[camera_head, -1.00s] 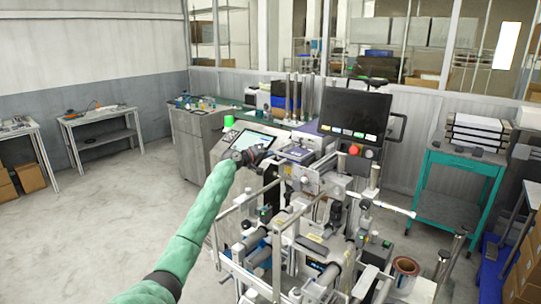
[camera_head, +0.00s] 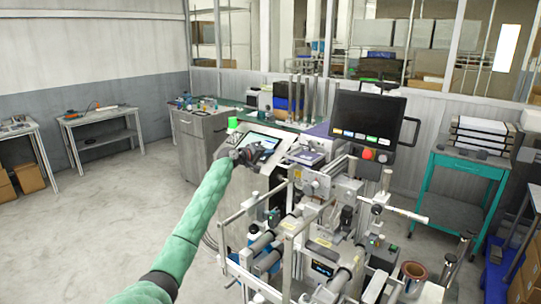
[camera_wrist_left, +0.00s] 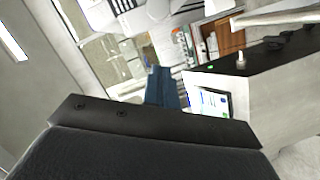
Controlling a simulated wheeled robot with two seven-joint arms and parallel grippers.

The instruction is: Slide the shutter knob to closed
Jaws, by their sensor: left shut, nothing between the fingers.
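I cannot pick out the shutter knob for sure on the film machine (camera_head: 318,180); the parts are small and crowded. My left gripper (camera_head: 262,152) is shut and empty, at the end of the green-sleeved arm. It appears in front of the tilted console screen (camera_head: 262,140), left of the machine's upper plates; I cannot tell the gap. The left wrist view shows a lit screen (camera_wrist_left: 210,102) and a dark panel (camera_wrist_left: 265,58) with a small pale peg (camera_wrist_left: 241,61) and a green light. No contact shows there. My right gripper is not in view.
A black monitor (camera_head: 368,118) with a red button (camera_head: 367,154) stands behind the machine. Rails and rollers stick out towards me. A teal cart (camera_head: 462,165) is at right, a grey workbench (camera_head: 100,128) at left. The floor at left is clear.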

